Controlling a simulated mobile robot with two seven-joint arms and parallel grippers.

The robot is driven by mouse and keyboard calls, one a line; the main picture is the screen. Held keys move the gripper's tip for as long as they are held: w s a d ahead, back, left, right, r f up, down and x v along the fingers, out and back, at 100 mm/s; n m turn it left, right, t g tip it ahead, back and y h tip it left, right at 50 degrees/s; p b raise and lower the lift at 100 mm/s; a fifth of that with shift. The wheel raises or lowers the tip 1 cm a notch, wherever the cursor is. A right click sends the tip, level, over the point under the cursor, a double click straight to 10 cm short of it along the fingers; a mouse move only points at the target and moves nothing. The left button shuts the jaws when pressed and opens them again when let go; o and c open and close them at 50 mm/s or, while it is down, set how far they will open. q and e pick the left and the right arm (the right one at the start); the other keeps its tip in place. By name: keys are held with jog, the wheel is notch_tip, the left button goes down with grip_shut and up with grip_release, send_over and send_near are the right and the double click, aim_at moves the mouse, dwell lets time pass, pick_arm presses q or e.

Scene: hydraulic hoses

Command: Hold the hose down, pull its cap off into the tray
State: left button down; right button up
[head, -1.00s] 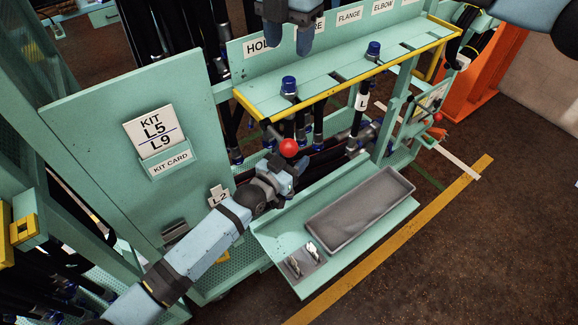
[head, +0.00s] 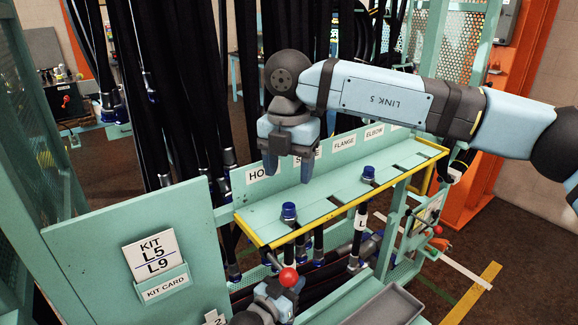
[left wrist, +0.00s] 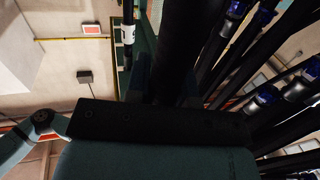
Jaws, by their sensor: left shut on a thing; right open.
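Two hose ends with blue caps stand up through the green rack shelf (head: 325,205): a nearer blue cap (head: 289,210) and a farther blue cap (head: 368,172). My right gripper (head: 287,168) is open and empty, fingers pointing down, above and slightly behind the nearer cap, apart from it. My left gripper (head: 290,292) is low in front of the rack, below the shelf. In the left wrist view a thick black hose (left wrist: 178,50) runs between its fingers, and it is shut on this hose. The grey tray (head: 388,306) is cut off at the bottom edge.
A red ball knob (head: 288,277) is close to my left gripper. A kit card panel (head: 155,255) stands at the left. Several black hoses (head: 190,90) hang behind the rack. A yellow edge (head: 350,203) runs along the shelf front. Floor at the right is open.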

aim_at(289, 205)
jog(key=n, duration=0.3)
jog(key=r+n, duration=0.1)
jog(key=n, duration=0.2)
jog(key=shift+r, duration=0.2)
notch_tip(289, 205, down, 9)
jog(key=n, duration=1.4)
jog(key=shift+n, duration=0.3)
grip_shut()
jog(key=shift+r, duration=0.15)
jog(key=shift+r, duration=0.9)
